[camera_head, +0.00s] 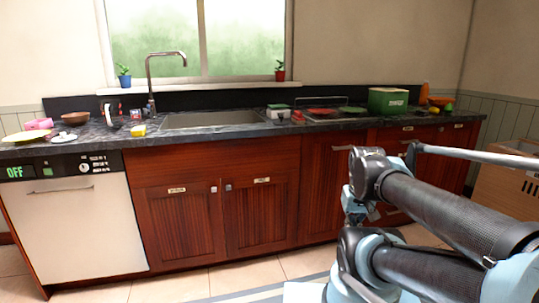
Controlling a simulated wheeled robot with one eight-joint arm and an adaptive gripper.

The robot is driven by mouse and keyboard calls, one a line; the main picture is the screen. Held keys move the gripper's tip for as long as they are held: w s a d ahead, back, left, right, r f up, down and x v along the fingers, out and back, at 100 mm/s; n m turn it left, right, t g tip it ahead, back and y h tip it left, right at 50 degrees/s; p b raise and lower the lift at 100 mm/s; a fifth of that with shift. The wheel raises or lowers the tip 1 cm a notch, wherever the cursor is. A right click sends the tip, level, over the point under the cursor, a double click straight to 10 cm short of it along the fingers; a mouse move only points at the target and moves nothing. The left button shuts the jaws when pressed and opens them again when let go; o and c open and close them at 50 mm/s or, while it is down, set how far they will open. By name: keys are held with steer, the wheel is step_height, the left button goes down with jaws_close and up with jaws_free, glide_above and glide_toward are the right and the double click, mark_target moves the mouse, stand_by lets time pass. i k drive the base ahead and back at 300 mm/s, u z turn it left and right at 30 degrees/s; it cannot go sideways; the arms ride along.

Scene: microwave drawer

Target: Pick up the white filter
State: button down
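I cannot clearly pick out the white filter in this view. A small whitish item (62,138) lies on the left part of the dark countertop, but it is too small to identify. My arm reaches in from the right edge, in front of the right-hand cabinets. My gripper (362,212) seems to be at the arm's near end, low and well short of the counter. Its fingers are too small and too covered by the arm to show whether they are open or shut.
The countertop (240,131) runs along the wall with a sink (212,120) and faucet (150,75). A bowl (75,118), a pink item (39,124) and a yellow item (138,130) sit at left. A green box (388,101) stands at right. The floor before the cabinets is clear.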

mark_target(64, 139)
steer(key=u, duration=1.95)
